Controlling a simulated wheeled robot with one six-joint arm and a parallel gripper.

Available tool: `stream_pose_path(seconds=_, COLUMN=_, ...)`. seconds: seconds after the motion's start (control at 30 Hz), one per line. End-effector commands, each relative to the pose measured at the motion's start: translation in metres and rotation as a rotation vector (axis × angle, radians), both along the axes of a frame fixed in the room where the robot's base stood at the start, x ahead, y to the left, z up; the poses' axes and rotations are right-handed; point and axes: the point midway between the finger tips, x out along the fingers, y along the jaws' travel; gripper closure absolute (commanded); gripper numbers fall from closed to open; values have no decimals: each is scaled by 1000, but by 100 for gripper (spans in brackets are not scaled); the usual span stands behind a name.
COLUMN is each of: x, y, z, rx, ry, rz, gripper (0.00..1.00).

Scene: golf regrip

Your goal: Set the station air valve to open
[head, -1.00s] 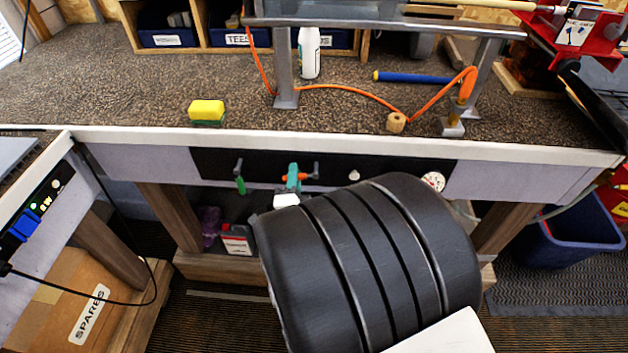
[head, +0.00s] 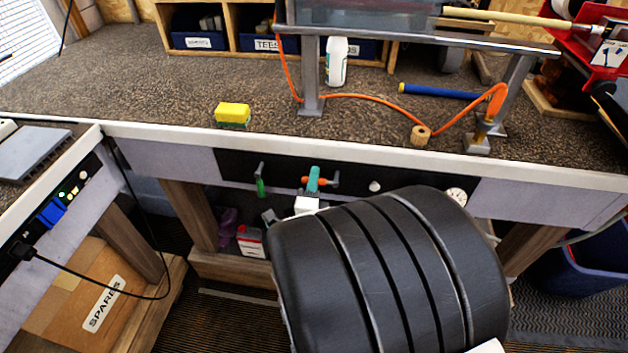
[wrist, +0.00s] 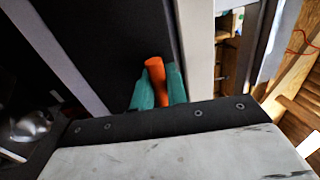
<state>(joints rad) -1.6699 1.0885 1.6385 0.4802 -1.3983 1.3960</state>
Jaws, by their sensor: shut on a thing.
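A valve with an orange handle (head: 305,180) is on the black panel (head: 234,164) under the bench's front edge. The handle lies roughly level across the panel in the head view. My gripper (head: 313,180) has teal fingers and is shut on this handle. In the wrist view the fingers (wrist: 160,88) close on both sides of the orange handle (wrist: 154,63), whose end sticks out beyond them. No label tells which one is the station air valve.
A white knob (head: 375,186) and a round gauge (head: 456,196) are on the panel to the right. My large dark arm link covers the space below. A sponge (head: 232,115) and an orange hose (head: 370,100) lie on the bench. A cardboard box (head: 75,285) stands below left.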

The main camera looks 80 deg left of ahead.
Motion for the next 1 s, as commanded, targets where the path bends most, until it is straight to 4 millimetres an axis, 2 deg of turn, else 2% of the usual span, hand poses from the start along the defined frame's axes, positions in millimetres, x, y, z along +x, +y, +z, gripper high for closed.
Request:
stream_pose_path(seconds=0.03, x=-3, y=-1, z=-2, rx=-3, ry=0, rz=6, gripper=82)
stream_pose_path(seconds=0.1, x=-3, y=-1, z=-2, rx=-3, ry=-1, rz=5, gripper=66)
stream_pose_path(seconds=0.67, x=1, y=0, z=-2, rx=-8, ry=-21, rz=-1, gripper=66)
stream_pose_path(seconds=1.0, x=7, y=-3, z=-17, rx=-122, ry=-300, rz=-6, gripper=66)
